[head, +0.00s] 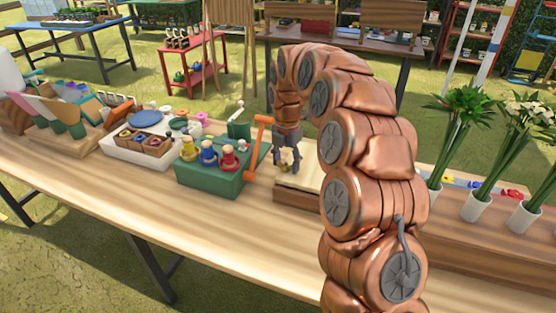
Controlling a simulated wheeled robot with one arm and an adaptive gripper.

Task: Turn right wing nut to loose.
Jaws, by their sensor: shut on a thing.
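My gripper (287,168) points down over a pale wooden block (287,197) on the long table, just right of a green box. Its fingers are shut on a small brass-coloured piece, which looks like the right wing nut (288,170). The fingers hide most of that piece, so its angle and whether it is tight or loose cannot be told. The part of the block behind my arm is hidden, and no other wing nut shows clearly.
The green box (204,187) with red, blue and yellow knobs and an orange lever (256,143) stands close left of my gripper. White vases with flowers (476,206) stand at the right. The table's front left (150,205) is clear.

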